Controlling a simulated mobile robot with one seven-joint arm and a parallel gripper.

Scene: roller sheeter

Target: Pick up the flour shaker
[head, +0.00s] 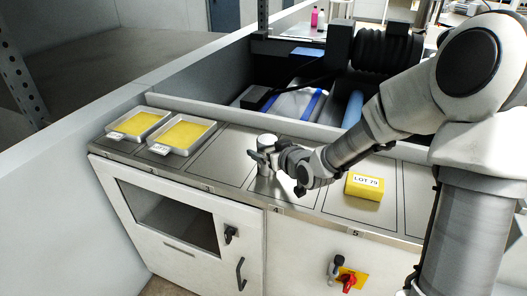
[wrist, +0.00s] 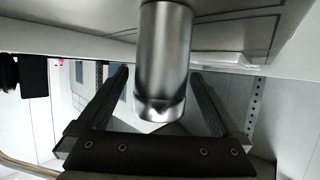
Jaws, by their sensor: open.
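The flour shaker (head: 267,143) is a plain metal cylinder standing upright on the steel counter, in the section marked 4. In the wrist view the shaker (wrist: 163,50) hangs from the top of the picture, as the view is turned over. My gripper (head: 262,158) is at the shaker, and its fingers are open. In the wrist view the two dark fingers lie one on each side of the shaker, with a gap on both sides. The shaker's lower part is partly hidden by my gripper in the head view.
A yellow block labelled LOT 75 (head: 364,187) sits on the counter right of my gripper. Two trays with yellow contents (head: 183,134) (head: 138,123) stand at the left. The sheeter's dark roller (head: 382,52) is behind. Counter between trays and shaker is bare.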

